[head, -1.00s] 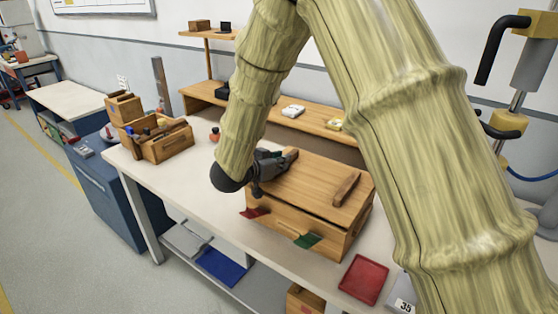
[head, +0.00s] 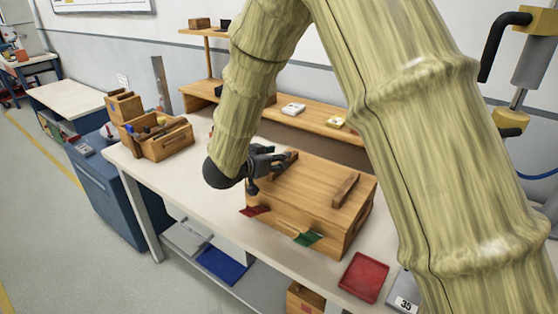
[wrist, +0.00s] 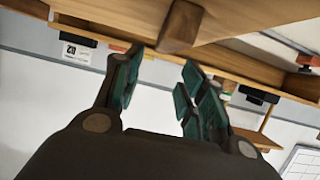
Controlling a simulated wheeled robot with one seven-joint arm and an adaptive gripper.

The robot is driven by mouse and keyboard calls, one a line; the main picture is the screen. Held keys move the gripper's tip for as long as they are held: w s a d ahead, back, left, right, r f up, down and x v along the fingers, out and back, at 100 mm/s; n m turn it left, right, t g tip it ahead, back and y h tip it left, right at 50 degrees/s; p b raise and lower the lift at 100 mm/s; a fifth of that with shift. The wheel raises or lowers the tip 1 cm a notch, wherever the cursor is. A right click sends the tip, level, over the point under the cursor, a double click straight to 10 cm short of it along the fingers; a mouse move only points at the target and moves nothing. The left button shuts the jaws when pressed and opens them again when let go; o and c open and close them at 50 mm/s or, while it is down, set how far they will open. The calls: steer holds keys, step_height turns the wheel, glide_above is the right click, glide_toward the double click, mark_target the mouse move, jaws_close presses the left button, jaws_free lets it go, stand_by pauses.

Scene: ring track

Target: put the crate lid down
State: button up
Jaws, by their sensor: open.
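The wooden crate (head: 290,218) stands on the workbench in the head view. Its lid (head: 318,183) lies on top and looks level and flush with the walls. The lid has two wooden bars, a near-left one (head: 287,166) and a right one (head: 345,189). My gripper (head: 277,162) is at the left bar, open, with its fingers beside the bar's end. In the wrist view my gripper's fingers (wrist: 163,70) are spread, and the bar (wrist: 182,27) is just beyond the tips, with nothing held. The far side of the lid's seat is hidden.
A red piece (head: 255,210) and a green piece (head: 308,239) stick out at the crate's front. A red tray (head: 363,277) lies to the right. A wooden tool box (head: 163,140) stands on the left, with bare bench between. A shelf (head: 315,113) runs behind.

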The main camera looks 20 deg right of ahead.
steer(key=v, duration=1)
steer(key=shift+b, duration=0.35)
stand_by(0.6)
